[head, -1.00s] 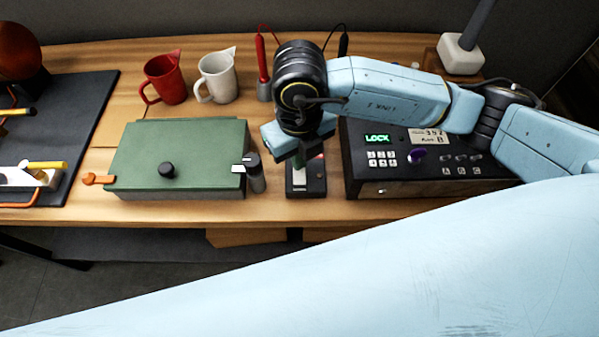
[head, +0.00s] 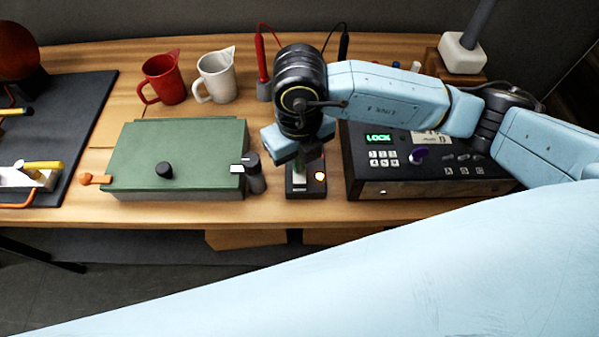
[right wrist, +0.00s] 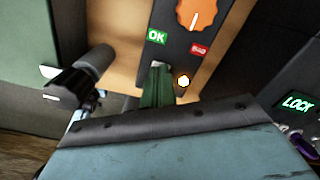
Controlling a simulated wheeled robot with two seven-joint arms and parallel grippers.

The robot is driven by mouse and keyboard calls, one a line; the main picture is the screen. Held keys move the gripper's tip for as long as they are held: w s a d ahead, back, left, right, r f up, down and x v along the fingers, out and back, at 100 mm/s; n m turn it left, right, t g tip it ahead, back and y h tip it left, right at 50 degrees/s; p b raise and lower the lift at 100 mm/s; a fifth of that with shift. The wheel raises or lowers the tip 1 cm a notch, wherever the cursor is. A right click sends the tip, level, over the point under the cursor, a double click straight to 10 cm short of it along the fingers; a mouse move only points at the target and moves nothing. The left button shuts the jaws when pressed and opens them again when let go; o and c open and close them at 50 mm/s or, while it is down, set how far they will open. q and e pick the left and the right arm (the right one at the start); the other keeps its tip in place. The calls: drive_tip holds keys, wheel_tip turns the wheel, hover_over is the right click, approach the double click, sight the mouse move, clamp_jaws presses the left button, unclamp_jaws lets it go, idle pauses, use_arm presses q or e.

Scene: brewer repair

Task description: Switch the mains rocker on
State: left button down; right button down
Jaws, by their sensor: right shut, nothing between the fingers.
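The small dark switch box (head: 291,194) stands on the bench between the green case and the LOCK unit. Its amber lamp (head: 320,176) is lit; the lit lamp also shows in the right wrist view (right wrist: 183,81). Left of the lamp is a narrow green strip (right wrist: 157,92), which looks like the rocker; its tilt is unclear. My right gripper (head: 302,160) is shut and empty, low over the box and covering its back part. Its fingertips are hard to make out, so touching or apart cannot be told. My left gripper is out of view.
An orange knob (right wrist: 197,10) and green OK label (right wrist: 157,37) are on the box. The LOCK unit (head: 440,188) is close right. Mugs (head: 216,75) and probes (head: 263,65) stand behind.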

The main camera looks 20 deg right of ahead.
wheel_tip(320, 180, up, 7)
drive_tip(key=p, duration=0.4)
idle(0.4)
